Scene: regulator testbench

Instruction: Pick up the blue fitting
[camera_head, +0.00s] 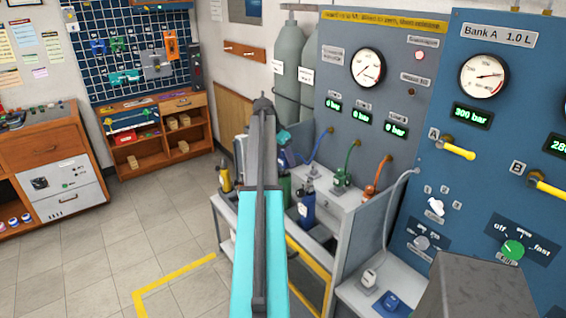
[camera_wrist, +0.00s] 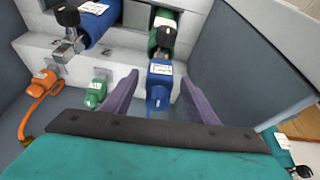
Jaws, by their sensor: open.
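The blue fitting (camera_wrist: 159,86), with a white label, sits in the wrist view between the two purple fingers of my gripper (camera_wrist: 160,77). The fingers are apart, with a visible gap on each side of the fitting, so it is not gripped. In the head view the blue fitting (camera_head: 313,171) is small, at the end of a blue hose on the bench. My gripper (camera_head: 291,155) is just left of it there, partly hidden by my own arm.
A green fitting (camera_wrist: 96,93) and an orange fitting (camera_wrist: 44,79) with an orange hose stand beside it. A blue cylinder (camera_wrist: 98,22) and a green cylinder (camera_wrist: 165,30) lie beyond. A grey side wall (camera_wrist: 245,65) rises close on the right.

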